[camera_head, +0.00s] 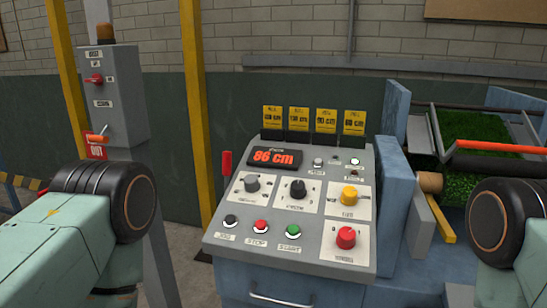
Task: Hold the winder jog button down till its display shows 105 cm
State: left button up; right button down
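The winder control panel (288,262) is a grey sloped console in the middle of the view. Its display (274,157) shows red digits that appear to read 86 cm. A black button (231,221), whose label looks like JOG, is at the left of the lower row. A red stop button (261,227) and a green start button (293,231) are beside it. No finger or gripper touches the black button. Parts of my two arms show at the left and right edges, but neither gripper is in view.
Yellow cards (299,119) stand on the console top. Knobs (297,188) and a red mushroom-shaped knob (346,237) are on the panel. A grey switch box (112,95) stands at left by yellow posts (197,100). Green turf (470,130) lies in the machine at right.

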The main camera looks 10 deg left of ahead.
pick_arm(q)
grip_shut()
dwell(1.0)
